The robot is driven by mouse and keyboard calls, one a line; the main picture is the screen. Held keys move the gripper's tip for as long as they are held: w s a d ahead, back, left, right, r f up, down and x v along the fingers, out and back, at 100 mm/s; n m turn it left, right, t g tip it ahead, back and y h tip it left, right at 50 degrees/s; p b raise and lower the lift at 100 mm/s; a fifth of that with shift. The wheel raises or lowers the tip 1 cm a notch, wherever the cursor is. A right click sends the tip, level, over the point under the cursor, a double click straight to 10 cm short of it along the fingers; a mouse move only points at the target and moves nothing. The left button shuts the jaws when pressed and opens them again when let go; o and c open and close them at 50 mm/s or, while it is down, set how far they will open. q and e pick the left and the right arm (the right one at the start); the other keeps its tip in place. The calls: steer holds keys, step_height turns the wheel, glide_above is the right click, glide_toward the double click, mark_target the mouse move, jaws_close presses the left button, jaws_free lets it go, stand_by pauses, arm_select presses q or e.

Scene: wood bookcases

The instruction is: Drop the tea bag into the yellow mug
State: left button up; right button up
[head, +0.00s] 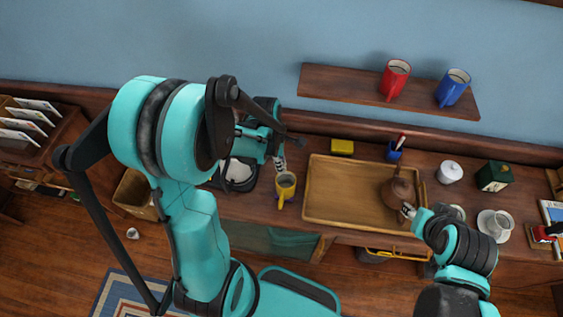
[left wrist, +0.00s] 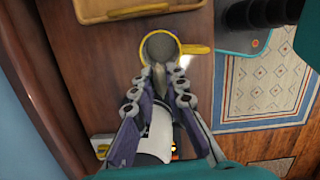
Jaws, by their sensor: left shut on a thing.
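The yellow mug (head: 287,193) stands upright on the wooden counter, left of the tray. In the left wrist view the mug (left wrist: 195,49) shows from above, with a grey interior and its handle to the right. My left gripper (head: 280,163) is just behind and above the mug. In the left wrist view its fingertips (left wrist: 161,75) are close together at the mug's near rim. A small pale piece between them looks like the tea bag (left wrist: 160,80), mostly hidden by the fingers. My right gripper (head: 408,210) is beside the brown teapot (head: 395,193); its jaw state is unclear.
A wooden tray (head: 335,215) holds the teapot right of the mug. A yellow box (head: 342,147), pen cup (head: 393,153), white jar (head: 450,172) and green tin (head: 494,176) stand behind and right. Red (head: 395,80) and blue (head: 452,88) mugs sit on the wall shelf.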

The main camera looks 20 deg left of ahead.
arm_select(q)
steer(key=shift+f+b, duration=0.75)
steer(key=shift+f, duration=0.75)
steer(key=o, duration=0.8)
steer(key=shift+o, duration=0.2)
steer(key=shift+r, duration=0.1)
step_height(320, 180, up, 12)
steer(key=a, duration=0.1)
steer(key=shift+s+a, duration=0.3)
steer(key=shift+a, duration=0.05)
steer(key=s+d+f+m+t+b, duration=0.2)
steer(key=m+b, duration=0.4)
steer(key=m, duration=0.5)
steer(key=s+d+f+m+t+y+b, duration=0.1)
steer(key=s+f+m+t+b, duration=0.3)
steer(key=m, duration=0.7)
steer(key=shift+s+d+f+t+y+b, duration=0.3)
steer(key=shift+s+d+f+b, duration=0.35)
steer(key=shift+d+f+b, duration=0.35)
